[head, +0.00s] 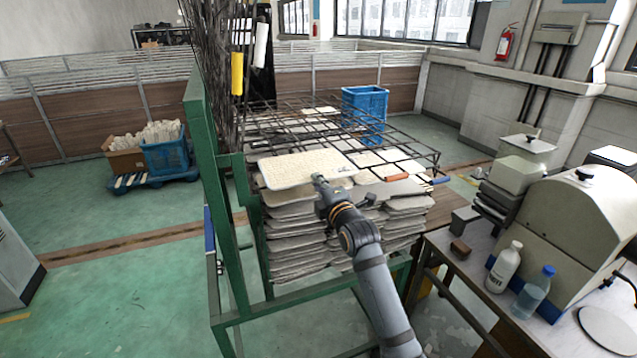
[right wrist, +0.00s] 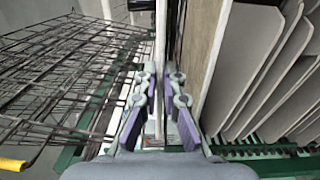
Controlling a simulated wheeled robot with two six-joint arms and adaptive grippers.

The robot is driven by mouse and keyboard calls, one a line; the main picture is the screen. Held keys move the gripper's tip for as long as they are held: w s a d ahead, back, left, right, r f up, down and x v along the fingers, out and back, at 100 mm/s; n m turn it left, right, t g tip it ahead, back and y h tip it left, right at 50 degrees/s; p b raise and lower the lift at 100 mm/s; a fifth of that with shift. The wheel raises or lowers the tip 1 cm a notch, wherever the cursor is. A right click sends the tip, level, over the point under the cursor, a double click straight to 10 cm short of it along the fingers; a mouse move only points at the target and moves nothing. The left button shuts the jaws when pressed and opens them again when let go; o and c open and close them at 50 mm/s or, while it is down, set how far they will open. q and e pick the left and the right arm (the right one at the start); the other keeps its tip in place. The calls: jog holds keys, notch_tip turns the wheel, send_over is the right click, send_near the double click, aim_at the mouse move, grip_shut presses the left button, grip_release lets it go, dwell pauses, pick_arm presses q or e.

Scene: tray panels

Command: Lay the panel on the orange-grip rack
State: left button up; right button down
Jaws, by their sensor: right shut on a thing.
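The panel (head: 300,168) is a thin cream board with rounded corners, held nearly level at the left front of the wire racks. My right gripper (head: 320,182) is shut on its near edge. In the right wrist view the panel (right wrist: 161,45) shows edge-on between the fingers (right wrist: 159,105). The orange-grip rack, a dark wire grid with an orange handle (head: 397,177) at its front edge, lies above the panel stacks. I cannot tell whether the panel touches the wires. My left gripper is not in view.
Stacks of panels (head: 300,238) fill the green frame (head: 228,240). A blue grip (head: 441,180) is right of the orange one. Raised racks with yellow (head: 237,73) and white (head: 261,45) grips stand at left. A bench (head: 465,275) with bottles and a machine is at right.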

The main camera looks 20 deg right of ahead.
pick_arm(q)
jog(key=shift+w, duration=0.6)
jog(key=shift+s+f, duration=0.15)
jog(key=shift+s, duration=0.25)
pick_arm(e)
jog(key=shift+f, duration=0.25)
jog(key=c, duration=1.4)
grip_release()
pick_arm(q)
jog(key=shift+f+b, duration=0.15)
jog(key=shift+b, duration=0.15)
pick_arm(e)
jog(key=shift+f, duration=0.45)
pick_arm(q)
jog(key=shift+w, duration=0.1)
pick_arm(e)
jog(key=shift+s, duration=0.15)
